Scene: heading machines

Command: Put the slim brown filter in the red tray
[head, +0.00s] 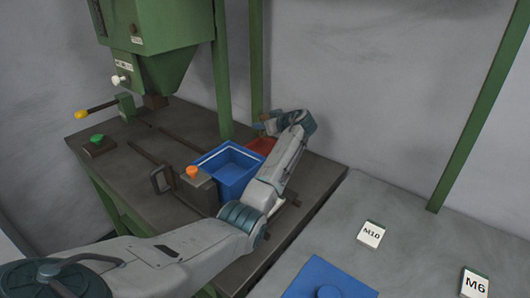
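The red tray (262,145) is at the back of the dark machine table, beside the blue tray, and partly hidden by my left forearm. My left arm reaches across the table, and my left gripper (262,127) is at the far end of it, over or just behind the red tray. The gripper is small and mostly turned away, so its fingers and anything between them cannot be made out. I cannot pick out the slim brown filter. My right gripper is not in view.
A blue tray (229,168) stands left of my forearm, next to a grey box with an orange knob (193,172). A green machine (155,45) rises at the back left. On the grey surface at right are a blue lid-like piece (328,278) and labels M10 (371,234) and M6 (474,284).

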